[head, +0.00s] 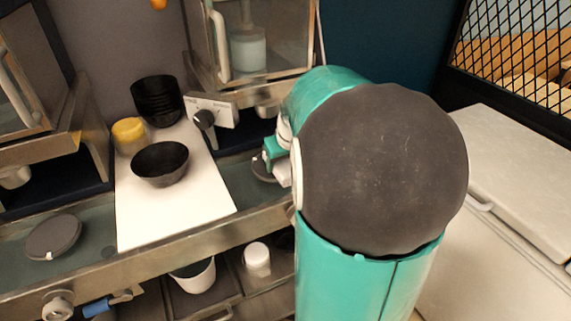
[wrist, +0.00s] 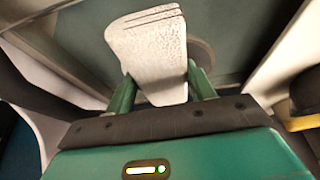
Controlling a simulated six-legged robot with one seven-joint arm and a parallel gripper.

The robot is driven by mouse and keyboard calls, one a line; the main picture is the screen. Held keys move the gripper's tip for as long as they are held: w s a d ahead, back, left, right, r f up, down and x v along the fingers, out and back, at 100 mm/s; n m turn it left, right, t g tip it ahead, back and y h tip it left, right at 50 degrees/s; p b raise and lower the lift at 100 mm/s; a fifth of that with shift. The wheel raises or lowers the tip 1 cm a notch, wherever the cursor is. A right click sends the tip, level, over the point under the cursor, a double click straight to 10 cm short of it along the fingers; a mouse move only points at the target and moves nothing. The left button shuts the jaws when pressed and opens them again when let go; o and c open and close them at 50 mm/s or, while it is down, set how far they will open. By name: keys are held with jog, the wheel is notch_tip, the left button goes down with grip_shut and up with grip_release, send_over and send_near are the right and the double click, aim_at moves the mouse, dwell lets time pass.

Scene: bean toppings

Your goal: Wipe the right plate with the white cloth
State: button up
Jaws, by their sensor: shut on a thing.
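The white cloth (wrist: 150,50) is a folded, speckled block between the two green fingers of my gripper (wrist: 161,76) in the wrist view. My gripper is shut on it. The right plate (head: 262,171) is a dark disc on the counter in the head view, mostly hidden behind my arm. In the wrist view a grey round edge, seemingly this plate (wrist: 204,54), shows behind the cloth. I cannot tell whether cloth and plate touch. The left plate (head: 52,237) is a dark disc lying clear at the left of the counter.
A white board (head: 185,217) lies between the plates, bearing a black bowl (head: 160,164), stacked black bowls (head: 157,101) and a yellow-topped jar (head: 130,135). Dispenser machines (head: 262,45) overhang the counter. A metal rail (head: 150,262) runs along its front.

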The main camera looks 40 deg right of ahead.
jog(key=shift+w+f, duration=0.1)
jog(key=shift+w, duration=0.1)
jog(key=shift+s, duration=0.15)
jog(key=shift+s+a, duration=0.25)
jog(key=shift+s, duration=0.55)
jog(key=shift+s+a, duration=0.2)
jog(key=shift+s, duration=0.55)
jog(key=shift+w+d, duration=0.25)
jog(key=shift+w, duration=0.6)
jog(key=shift+w+d, duration=0.2)
jog(key=shift+w, duration=0.65)
jog(key=shift+s, duration=0.1)
jog(key=shift+s+a, duration=0.25)
jog(key=shift+s, duration=0.55)
jog(key=shift+s+a, duration=0.2)
jog(key=shift+s, duration=0.6)
